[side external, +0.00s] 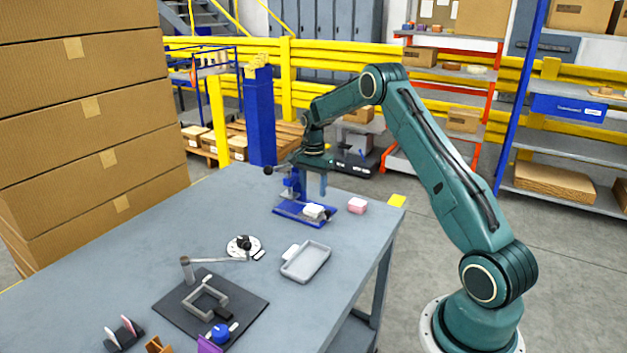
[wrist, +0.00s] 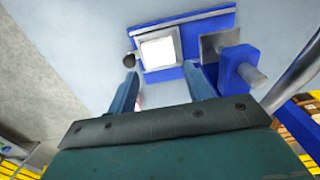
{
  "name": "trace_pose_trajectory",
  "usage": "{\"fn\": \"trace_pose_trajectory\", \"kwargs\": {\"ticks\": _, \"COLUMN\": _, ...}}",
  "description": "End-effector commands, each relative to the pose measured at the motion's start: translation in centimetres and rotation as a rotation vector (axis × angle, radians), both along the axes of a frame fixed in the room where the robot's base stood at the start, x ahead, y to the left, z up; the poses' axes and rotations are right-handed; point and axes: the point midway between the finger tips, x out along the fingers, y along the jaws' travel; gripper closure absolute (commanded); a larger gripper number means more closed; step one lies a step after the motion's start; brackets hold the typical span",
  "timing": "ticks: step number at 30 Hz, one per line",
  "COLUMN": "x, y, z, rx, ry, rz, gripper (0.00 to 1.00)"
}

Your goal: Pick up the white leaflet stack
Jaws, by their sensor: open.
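The white leaflet stack (side external: 313,211) appears as a small white block on the blue base of a fixture (side external: 290,214) at the table's far end. In the wrist view it is a bright white square (wrist: 158,49) with a grey edge, on the blue base (wrist: 205,18). My gripper (side external: 319,192) is above the fixture, pointing down. In the wrist view its two blue fingers (wrist: 160,74) are apart, with the stack just beyond their tips. Nothing is held. The exact height gap cannot be told.
The fixture's blue post with a metal cylinder (wrist: 245,68) stands close to the right finger. A pink block (side external: 357,206) lies right of the fixture. A grey tray (side external: 306,262) and a black mat (side external: 255,304) lie nearer. Large cardboard boxes (side external: 85,120) stand at left.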

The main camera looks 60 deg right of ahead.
Motion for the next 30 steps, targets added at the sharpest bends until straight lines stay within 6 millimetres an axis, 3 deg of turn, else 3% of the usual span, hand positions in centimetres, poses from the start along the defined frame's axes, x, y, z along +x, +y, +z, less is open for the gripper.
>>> {"fn": "trace_pose_trajectory", "kwargs": {"ticks": 4, "x": 0.0, "y": 0.0, "z": -1.2, "rx": 0.0, "ry": 0.0, "rz": 0.0, "gripper": 0.49}}
{"fn": "trace_pose_trajectory", "kwargs": {"ticks": 16, "x": 0.0, "y": 0.0, "z": -2.2, "rx": 0.0, "ry": 0.0, "rz": 0.0, "gripper": 0.49}}
{"fn": "trace_pose_trajectory", "kwargs": {"ticks": 30, "x": -0.2, "y": 0.0, "z": -6.5, "rx": -0.001, "ry": 0.0, "rz": 0.0, "gripper": 0.49}}
